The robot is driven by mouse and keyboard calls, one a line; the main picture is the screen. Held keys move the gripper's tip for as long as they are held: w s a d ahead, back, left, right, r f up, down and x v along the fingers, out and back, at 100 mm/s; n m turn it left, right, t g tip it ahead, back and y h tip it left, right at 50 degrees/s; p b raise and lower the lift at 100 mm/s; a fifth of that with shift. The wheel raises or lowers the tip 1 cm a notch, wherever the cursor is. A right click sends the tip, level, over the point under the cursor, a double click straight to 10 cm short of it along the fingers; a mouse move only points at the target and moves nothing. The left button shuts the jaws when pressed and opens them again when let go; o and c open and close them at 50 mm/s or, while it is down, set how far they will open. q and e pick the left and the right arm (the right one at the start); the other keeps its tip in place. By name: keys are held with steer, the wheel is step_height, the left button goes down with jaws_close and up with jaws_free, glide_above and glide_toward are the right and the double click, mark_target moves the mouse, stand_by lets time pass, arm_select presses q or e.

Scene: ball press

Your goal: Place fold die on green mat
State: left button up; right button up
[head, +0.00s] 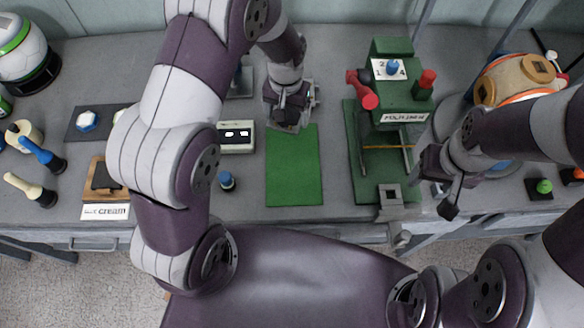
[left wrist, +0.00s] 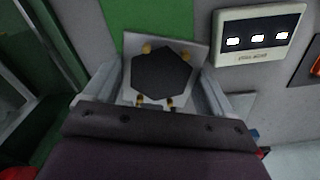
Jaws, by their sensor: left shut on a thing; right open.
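The green mat (head: 294,170) lies flat on the bench in the middle of the head view. My left gripper (head: 288,122) is over its far edge. It is shut on the fold die, a metallic plate with a dark hexagonal face and small brass pins, which shows in the left wrist view (left wrist: 163,74). Part of the green mat (left wrist: 150,18) shows beyond the die there. Whether the die touches the mat or bench is not clear. My right gripper (head: 447,192) is open and empty near the front edge, right of the green press.
The green press (head: 376,150) with a red lever stands right of the mat. A white display box (head: 237,136) is left of the mat, and a small blue-topped peg (head: 226,181) is in front of it. Most of the mat is clear.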

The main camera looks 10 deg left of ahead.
arm_select(q)
steer(key=s+d+r+b, duration=0.1)
steer(key=s+d+b, duration=0.1)
steer(key=s+d, duration=0.2)
steer(key=n, duration=0.4)
glide_toward(293, 173)
step_height(293, 173, down, 6)
steer(key=shift+f+b, duration=0.15)
steer(key=shift+b, duration=0.2)
arm_select(e)
steer(key=f, duration=0.3)
steer(key=shift+s+d+f, duration=0.15)
steer(key=shift+d+f, duration=0.05)
steer(key=shift+f, duration=0.2)
arm_select(q)
steer(key=shift+f, duration=0.1)
steer(key=o, duration=1)
steer(key=shift+o, duration=0.2)
steer(key=shift+r, duration=0.25)
step_height(293, 173, up, 11)
steer(key=s+a+r+m+t, duration=0.1)
steer(key=s+a+r+m, duration=0.2)
steer(key=s+a, duration=0.2)
steer(key=a, duration=0.3)
steer(key=shift+s+r+p, duration=0.2)
steer(key=shift+s+p, duration=0.05)
steer(key=shift+p, duration=0.05)
arm_select(e)
steer(key=shift+r, duration=0.3)
